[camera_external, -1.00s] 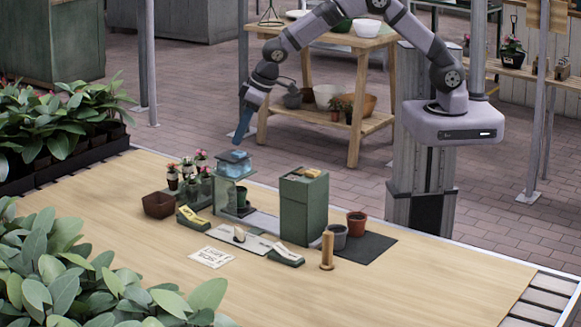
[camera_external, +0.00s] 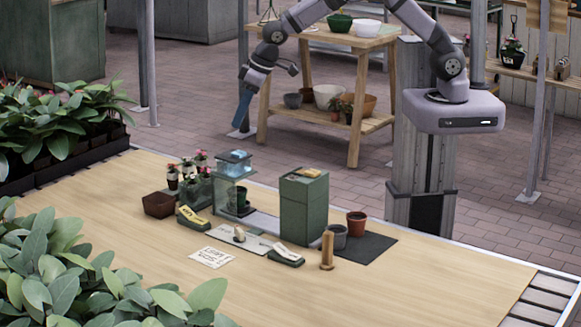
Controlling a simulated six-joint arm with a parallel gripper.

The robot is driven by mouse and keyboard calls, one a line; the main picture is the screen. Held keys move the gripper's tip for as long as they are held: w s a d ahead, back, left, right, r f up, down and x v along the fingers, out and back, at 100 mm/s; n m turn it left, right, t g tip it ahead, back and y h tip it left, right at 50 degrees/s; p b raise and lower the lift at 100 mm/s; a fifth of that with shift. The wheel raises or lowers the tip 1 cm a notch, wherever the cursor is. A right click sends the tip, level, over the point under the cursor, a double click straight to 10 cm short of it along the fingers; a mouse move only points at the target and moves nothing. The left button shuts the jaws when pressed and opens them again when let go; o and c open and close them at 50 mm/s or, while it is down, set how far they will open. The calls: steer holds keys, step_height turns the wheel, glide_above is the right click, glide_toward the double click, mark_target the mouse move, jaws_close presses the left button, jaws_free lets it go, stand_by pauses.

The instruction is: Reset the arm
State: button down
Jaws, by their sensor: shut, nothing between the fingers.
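My gripper (camera_external: 242,110) hangs in the air above and behind the far edge of the wooden table (camera_external: 400,290), its blue fingers pointing down. It is shut and empty, clear of everything on the table. Below and slightly left of it stands a small clear-walled box on a stand (camera_external: 232,172) with a blue top and a dark green pot inside its lower part. My arm reaches leftward from its base on the grey column at the right.
A green box (camera_external: 303,208) stands mid-table. Near it are a grey pot (camera_external: 337,236), a terracotta pot (camera_external: 356,224) and a wooden peg (camera_external: 327,251). Leafy plants (camera_external: 90,285) crowd the front left. The table's front right is clear.

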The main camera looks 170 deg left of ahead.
steer(key=w+a+f+n+y, duration=0.2)
steer(key=a+f, duration=0.2)
steer(key=a, duration=0.5)
steer(key=w+a+f+n+y, duration=0.1)
steer(key=a+f+y, duration=0.3)
steer(key=a, duration=0.5)
steer(key=w+a+r+n, duration=0.2)
steer(key=w+a+n, duration=0.4)
steer(key=a, duration=0.7)
steer(key=w+a+r+n+h, duration=0.1)
steer(key=w+a+r+n, duration=0.2)
steer(key=w+a+n, duration=0.3)
steer(key=w+a+r+n+t, duration=0.1)
steer(key=w+a+n, duration=0.5)
steer(key=w+a, duration=0.6)
steer(key=a+r, duration=0.1)
steer(key=a, duration=0.7)
steer(key=shift+r+h, duration=0.2)
steer(key=shift+h, duration=0.1)
